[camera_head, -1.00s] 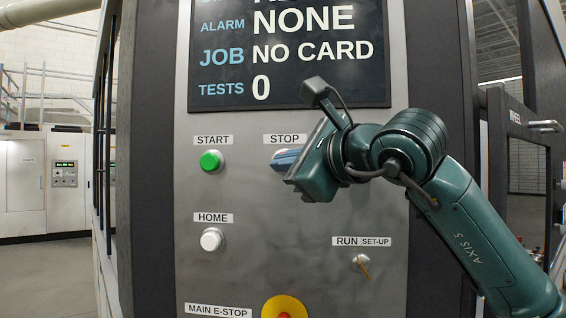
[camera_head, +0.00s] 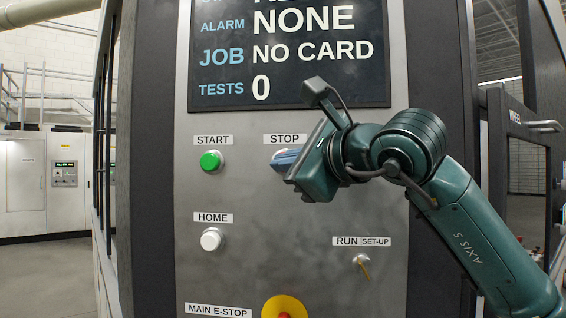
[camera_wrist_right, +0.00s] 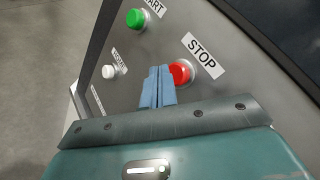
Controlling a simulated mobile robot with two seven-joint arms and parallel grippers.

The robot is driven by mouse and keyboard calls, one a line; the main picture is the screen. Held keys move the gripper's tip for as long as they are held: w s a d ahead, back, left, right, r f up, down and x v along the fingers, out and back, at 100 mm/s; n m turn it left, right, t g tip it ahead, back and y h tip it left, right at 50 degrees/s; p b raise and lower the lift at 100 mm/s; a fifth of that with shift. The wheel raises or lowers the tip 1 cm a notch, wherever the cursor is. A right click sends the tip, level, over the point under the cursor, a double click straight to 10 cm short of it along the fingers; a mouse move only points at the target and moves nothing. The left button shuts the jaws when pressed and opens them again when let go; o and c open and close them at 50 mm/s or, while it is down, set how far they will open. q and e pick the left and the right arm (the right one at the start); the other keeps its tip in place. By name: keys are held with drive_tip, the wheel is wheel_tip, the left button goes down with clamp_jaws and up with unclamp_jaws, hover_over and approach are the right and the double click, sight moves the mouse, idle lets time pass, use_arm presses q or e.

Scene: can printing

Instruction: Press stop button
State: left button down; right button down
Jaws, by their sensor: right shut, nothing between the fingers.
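The red stop button (camera_wrist_right: 181,72) shows in the right wrist view, below the tilted STOP label (camera_wrist_right: 204,53). In the head view the button is hidden behind my right gripper (camera_head: 277,160), under the STOP label (camera_head: 285,139). The right gripper's blue fingers are together and empty. In the right wrist view the fingertips (camera_wrist_right: 159,72) overlap the left edge of the button; I cannot tell whether they touch it. My left gripper is in neither view.
The green start button (camera_head: 211,161) is left of the gripper. A white home button (camera_head: 212,239), a run/set-up switch (camera_head: 362,263) and a yellow-ringed main e-stop (camera_head: 284,308) sit lower on the grey panel. The display (camera_head: 288,60) is above.

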drive_tip(key=shift+w, duration=0.15)
drive_tip(key=shift+w+d, duration=0.1)
drive_tip(key=shift+w, duration=0.15)
